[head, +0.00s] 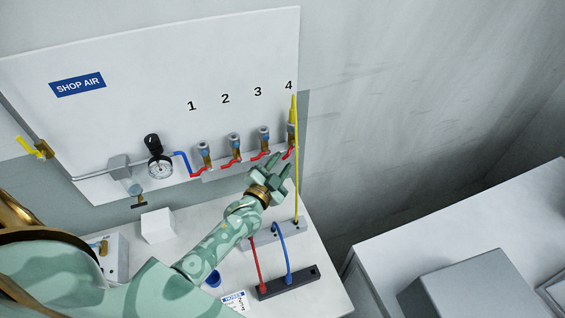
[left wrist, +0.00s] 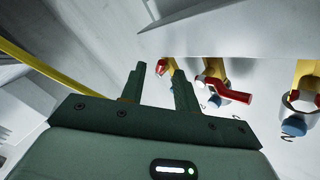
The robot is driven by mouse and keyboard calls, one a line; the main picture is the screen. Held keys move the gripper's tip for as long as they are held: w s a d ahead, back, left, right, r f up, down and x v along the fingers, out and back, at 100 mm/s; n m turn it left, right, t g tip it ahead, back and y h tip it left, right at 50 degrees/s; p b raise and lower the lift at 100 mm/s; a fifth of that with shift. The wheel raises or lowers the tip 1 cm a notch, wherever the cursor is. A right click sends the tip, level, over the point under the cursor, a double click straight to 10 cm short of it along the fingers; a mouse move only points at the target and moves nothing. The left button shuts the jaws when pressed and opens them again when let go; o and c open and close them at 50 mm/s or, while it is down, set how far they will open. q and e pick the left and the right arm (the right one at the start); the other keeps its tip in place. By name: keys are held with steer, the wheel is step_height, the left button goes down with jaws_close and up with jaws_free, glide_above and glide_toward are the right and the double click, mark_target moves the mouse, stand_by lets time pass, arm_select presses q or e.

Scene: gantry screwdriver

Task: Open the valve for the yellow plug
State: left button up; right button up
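The yellow plug (head: 292,112) sits in the outlet under number 4, at the panel's right end. A yellow hose (head: 297,180) runs down from it; it crosses the left of the left wrist view (left wrist: 45,67). The red valve handle under outlet 4 (head: 288,154) slants in line with the other red handles. My left gripper (head: 270,172) is just below and left of it. In the left wrist view my left gripper (left wrist: 160,75) has its fingers apart, with a small red part (left wrist: 161,67) beyond and between the tips. Contact cannot be told. My right gripper is not in view.
Other red handles under outlets 1 (head: 198,173), 2 (head: 231,162) and 3 (head: 258,156) lie close to the left. A gauge (head: 160,167) and a yellow-handled valve (head: 28,146) are further left. Red (head: 255,263) and blue (head: 283,250) hoses stand below on the bench.

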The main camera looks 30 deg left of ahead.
arm_select(q)
steer(key=shift+w, duration=0.8)
jaws_close()
